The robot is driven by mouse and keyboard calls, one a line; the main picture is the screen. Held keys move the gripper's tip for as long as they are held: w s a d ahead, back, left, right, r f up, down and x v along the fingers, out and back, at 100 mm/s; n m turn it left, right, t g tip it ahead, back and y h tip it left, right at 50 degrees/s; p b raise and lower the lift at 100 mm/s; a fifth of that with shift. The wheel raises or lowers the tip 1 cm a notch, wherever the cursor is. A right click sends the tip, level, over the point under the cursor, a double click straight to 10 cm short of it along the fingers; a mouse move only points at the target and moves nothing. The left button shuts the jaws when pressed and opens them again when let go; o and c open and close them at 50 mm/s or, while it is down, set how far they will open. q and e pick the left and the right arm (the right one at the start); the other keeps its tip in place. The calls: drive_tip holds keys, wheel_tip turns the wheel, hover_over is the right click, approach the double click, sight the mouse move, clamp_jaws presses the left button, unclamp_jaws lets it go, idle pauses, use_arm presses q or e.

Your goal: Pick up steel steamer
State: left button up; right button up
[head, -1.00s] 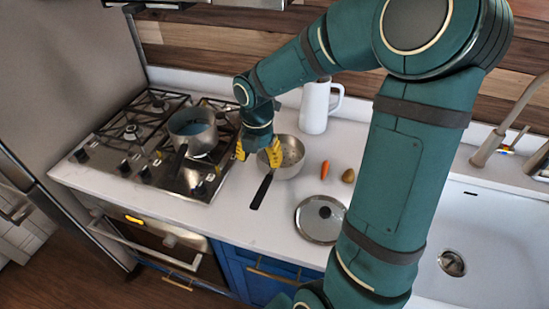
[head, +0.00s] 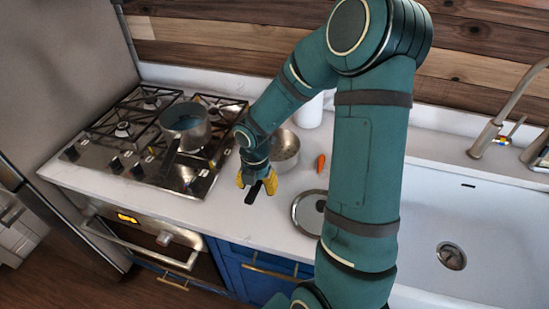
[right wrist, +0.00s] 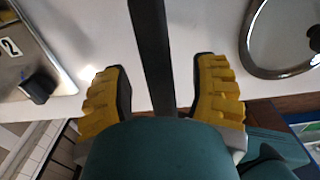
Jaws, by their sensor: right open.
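The steel steamer (head: 287,152), a perforated pan with a long black handle (head: 254,192), sits on the white counter right of the hob. My right arm hides part of its bowl. My right gripper (head: 257,180) has yellow-padded fingers and is at the handle, in front of the bowl. In the right wrist view my right gripper (right wrist: 160,78) is open, with one finger on each side of the black handle (right wrist: 150,35) and a gap on both sides. My left gripper is not in view.
A saucepan (head: 184,128) stands on the gas hob (head: 90,150) at left. A glass lid (head: 304,213) and a carrot (head: 320,163) lie right of the steamer. A white jug (head: 308,115) behind is mostly hidden by my arm. A sink (head: 480,230) is at right.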

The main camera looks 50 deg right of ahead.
clamp_jaws()
idle(0.5)
